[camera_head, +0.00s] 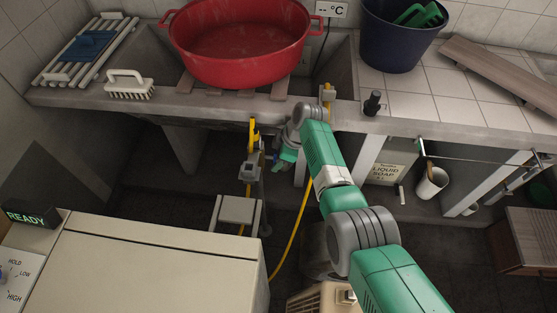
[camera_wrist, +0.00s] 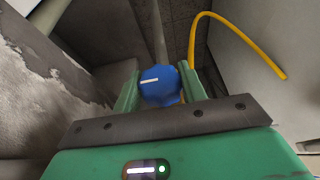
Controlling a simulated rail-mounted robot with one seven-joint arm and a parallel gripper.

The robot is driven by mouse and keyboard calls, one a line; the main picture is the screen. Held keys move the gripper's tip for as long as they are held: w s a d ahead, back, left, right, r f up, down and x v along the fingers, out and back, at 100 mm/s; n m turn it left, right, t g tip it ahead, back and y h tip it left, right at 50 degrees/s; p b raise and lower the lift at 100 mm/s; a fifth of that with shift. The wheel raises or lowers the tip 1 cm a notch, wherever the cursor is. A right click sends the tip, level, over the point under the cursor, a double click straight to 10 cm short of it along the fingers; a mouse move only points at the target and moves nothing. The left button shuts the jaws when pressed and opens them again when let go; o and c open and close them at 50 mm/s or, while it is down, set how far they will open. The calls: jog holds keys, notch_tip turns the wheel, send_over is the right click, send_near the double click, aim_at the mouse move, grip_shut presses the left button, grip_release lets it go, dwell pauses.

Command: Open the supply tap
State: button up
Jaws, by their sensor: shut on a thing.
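The supply tap shows in the wrist view as a blue round knob (camera_wrist: 158,90) with a white line, which lies nearly level in that picture. My gripper (camera_wrist: 160,80) has its two green fingers on either side of the knob and is shut on it. In the head view my gripper (camera_head: 285,156) is below the front edge of the counter, beside the yellow-handled pipe fittings (camera_head: 251,160). My wrist hides most of the tap there. The tap's body and outlet are mostly hidden in both views.
A yellow hose (camera_head: 298,220) hangs near my arm and also curves past in the wrist view (camera_wrist: 235,24). A red tub (camera_head: 240,45) stands on the concrete counter (camera_head: 215,106) above. A beige machine (camera_head: 150,265) marked READY stands front left. A dark blue bucket (camera_head: 395,45) stands back right.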

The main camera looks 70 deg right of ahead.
dwell(0.3)
jog(key=o, duration=0.9)
jog(key=shift+w, duration=0.1)
jog(key=shift+o, duration=0.2)
jog(key=a+p+v, duration=0.1)
jog(key=p+v, duration=0.3)
jog(key=v, duration=0.3)
jog(key=shift+d+r+p, duration=0.3)
jog(key=shift+d+p, duration=0.05)
jog(key=shift+d, duration=0.2)
